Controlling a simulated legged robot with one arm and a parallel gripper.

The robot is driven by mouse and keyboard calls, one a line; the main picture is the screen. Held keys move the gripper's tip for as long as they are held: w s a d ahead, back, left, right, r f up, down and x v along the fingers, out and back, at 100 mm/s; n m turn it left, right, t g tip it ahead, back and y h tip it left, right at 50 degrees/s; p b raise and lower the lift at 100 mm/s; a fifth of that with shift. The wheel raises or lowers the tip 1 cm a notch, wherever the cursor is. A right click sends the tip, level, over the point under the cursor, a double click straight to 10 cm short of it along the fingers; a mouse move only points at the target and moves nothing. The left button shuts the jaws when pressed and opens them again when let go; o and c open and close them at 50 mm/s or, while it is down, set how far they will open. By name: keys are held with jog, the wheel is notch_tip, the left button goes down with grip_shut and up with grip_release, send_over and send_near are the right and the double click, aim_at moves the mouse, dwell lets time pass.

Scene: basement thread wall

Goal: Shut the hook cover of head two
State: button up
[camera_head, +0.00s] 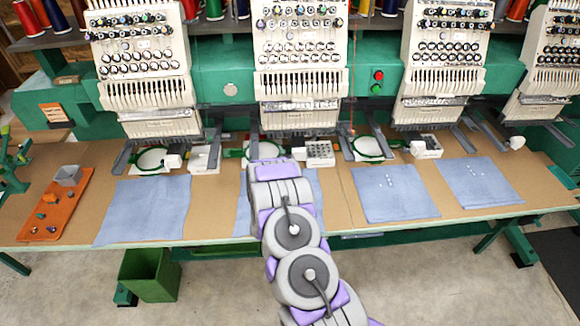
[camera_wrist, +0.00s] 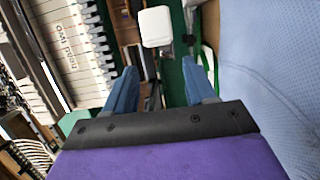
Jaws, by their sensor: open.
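Head two (camera_head: 300,50) is the second cream embroidery head from the left. Its needle-bed area is partly hidden behind my arm in the head view. In the wrist view a small white block (camera_wrist: 156,27), which looks like the hook cover, shows just beyond my fingertips. I cannot tell how far open it is. My gripper (camera_wrist: 158,65) is open, with two blue fingers apart and nothing between them. The block is ahead of the gap and apart from both fingers. In the head view my fingers are hidden by my own arm.
Blue cloths lie along the table front, one under my arm (camera_head: 243,210) and one at left (camera_head: 145,208). A grey-white box with a dotted top (camera_head: 320,152) sits right of my arm. Green hoops (camera_head: 367,148) and grey arms stand nearby. An orange tray (camera_head: 58,207) is far left.

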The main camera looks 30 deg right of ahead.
jog(key=v, duration=1)
jog(key=shift+a+p, duration=0.2)
jog(key=shift+p, duration=0.15)
jog(key=w+a+r+m+g+y, duration=0.1)
jog(key=w+a+r+m+y, duration=0.1)
jog(key=w+a+y, duration=0.3)
jog(key=w+a+r+m+g+y, duration=0.1)
jog(key=a+r+m+y, duration=0.15)
jog(key=a, duration=0.45)
jog(key=s+a+r+m+g+y+b, duration=0.1)
jog(key=s+a+r+g+y+b, duration=0.1)
jog(key=s+a+r+g+y, duration=0.6)
jog(key=s+r+m+g+h, duration=0.1)
jog(key=s+r, duration=0.3)
jog(key=s, duration=0.8)
jog(key=s+r+m+g+h, duration=0.1)
jog(key=s+r, duration=0.3)
jog(key=s, duration=0.8)
jog(key=s+r+m+g+h, duration=0.1)
jog(key=s+r+m+g, duration=0.1)
jog(key=s, duration=1)
notch_tip(320, 180, up, 3)
jog(key=shift+d+f+g, duration=0.2)
jog(key=shift+g, duration=0.3)
